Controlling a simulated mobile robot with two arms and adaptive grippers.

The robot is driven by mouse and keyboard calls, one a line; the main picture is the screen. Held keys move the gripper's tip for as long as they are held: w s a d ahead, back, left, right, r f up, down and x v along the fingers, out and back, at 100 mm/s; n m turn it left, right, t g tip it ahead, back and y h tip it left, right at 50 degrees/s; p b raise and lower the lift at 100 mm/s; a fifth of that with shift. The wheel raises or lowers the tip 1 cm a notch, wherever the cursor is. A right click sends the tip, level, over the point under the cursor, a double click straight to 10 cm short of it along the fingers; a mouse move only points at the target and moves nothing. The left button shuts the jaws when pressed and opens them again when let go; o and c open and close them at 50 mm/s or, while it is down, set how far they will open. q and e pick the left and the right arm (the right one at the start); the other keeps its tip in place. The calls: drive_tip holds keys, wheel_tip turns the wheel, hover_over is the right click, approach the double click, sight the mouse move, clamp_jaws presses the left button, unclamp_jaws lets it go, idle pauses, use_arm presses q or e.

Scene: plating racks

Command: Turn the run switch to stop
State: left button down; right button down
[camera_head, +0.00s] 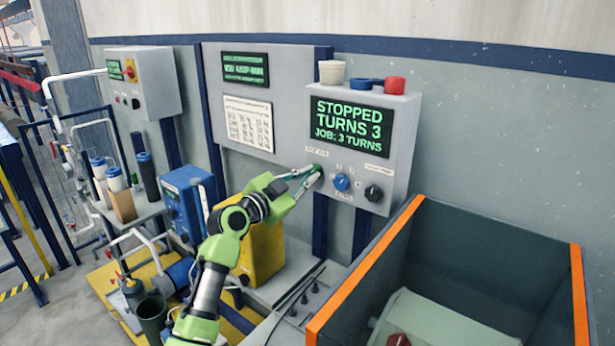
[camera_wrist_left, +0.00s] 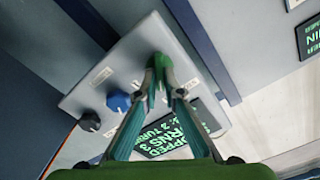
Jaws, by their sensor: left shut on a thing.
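A grey control box (camera_head: 376,150) is mounted on the wall. Its screen (camera_head: 351,120) reads "STOPPED", "TURNS 3", "JOB: 3 TURNS" in green. The run switch, a small green knob (camera_head: 318,167) at the left of its front, sits under a small label. My left gripper (camera_head: 311,175) is shut on this knob. In the left wrist view the fingertips (camera_wrist_left: 160,72) meet at the knob and largely hide it, so its exact angle is unclear. My right gripper is not in view.
A blue knob (camera_head: 341,182) and a black knob (camera_head: 374,193) sit right of the switch. Cups and a red cap (camera_head: 395,85) stand on the box. An orange-edged tank (camera_head: 367,262) is below right. A yellow container (camera_head: 262,253) stands behind my arm.

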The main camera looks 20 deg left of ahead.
use_arm(q)
drive_tip(key=shift+n, duration=0.3)
drive_tip(key=n, duration=0.6)
drive_tip(key=shift+a+n, duration=0.1)
drive_tip(key=shift+n, duration=0.2)
drive_tip(key=shift+w+a+n+p, duration=0.1)
drive_tip(key=shift+n+p, duration=0.4)
drive_tip(key=shift+n, duration=1.1)
drive_tip(key=shift+a+n+p, duration=0.1)
drive_tip(key=shift+n+p, duration=0.4)
drive_tip(key=shift+n, duration=1.1)
drive_tip(key=c, duration=2.2)
unclamp_jaws()
drive_tip(key=shift+o, duration=0.2)
